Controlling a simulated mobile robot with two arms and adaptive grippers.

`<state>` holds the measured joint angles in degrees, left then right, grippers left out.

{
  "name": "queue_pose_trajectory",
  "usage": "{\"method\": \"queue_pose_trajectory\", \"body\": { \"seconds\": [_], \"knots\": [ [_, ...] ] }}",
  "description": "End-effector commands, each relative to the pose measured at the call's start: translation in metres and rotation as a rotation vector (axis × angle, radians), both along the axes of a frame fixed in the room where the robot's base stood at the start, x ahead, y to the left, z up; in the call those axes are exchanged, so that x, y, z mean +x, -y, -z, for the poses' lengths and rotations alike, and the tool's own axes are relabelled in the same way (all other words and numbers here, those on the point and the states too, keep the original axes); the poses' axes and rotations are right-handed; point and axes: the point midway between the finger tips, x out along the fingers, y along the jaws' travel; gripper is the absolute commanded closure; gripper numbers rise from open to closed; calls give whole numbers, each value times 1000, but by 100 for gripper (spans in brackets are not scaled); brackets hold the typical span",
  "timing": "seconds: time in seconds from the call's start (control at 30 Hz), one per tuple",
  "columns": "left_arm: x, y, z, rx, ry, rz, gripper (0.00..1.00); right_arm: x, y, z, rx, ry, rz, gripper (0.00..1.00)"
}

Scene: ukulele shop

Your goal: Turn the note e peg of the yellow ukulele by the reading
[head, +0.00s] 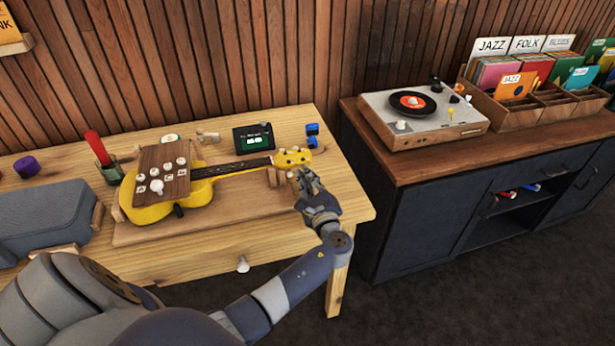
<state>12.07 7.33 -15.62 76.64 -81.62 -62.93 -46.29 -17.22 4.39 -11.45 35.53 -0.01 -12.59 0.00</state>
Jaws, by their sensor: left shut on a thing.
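The yellow ukulele (205,193) lies on a wooden stand (135,233) on the table, its neck pointing right. A brown board with white lettered knobs (165,172) covers part of its body. Its yellow headstock (292,158) has small pale pegs along its edges. A dark tuner (253,138) with a lit green screen stands behind the neck; its reading is too small to make out. My left gripper (304,178) is at the near side of the headstock, shut on a tuning peg there. The fingers hide that peg and its note. My right gripper is out of view.
A green cup with a red stick (97,148), a purple cylinder (27,166) and a grey case (45,212) are at the left. Blue blocks (312,135) stand behind the headstock. A cabinet with a record player (422,112) is at the right.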

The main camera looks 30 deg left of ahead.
Motion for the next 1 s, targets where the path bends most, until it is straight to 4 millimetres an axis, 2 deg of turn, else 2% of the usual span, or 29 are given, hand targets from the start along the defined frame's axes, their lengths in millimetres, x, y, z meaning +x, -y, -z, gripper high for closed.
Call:
{"method": "queue_pose_trajectory", "body": {
  "seconds": [0.27, 0.3, 0.37, 0.77, 1.0],
  "knots": [
    [0, 0, 1, 0, -2, 0, 100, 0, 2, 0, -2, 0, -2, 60],
    [0, 0, 1, 0, -2, 0, 84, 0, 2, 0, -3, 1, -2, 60],
    [0, 0, 1, -1, -1, 0, 72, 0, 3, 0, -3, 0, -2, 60],
    [-2, 2, 1, -2, 0, 0, 72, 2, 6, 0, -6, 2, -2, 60],
    [-21, 25, 1, -3, -1, 1, 72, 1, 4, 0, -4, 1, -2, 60]
  ]
}}
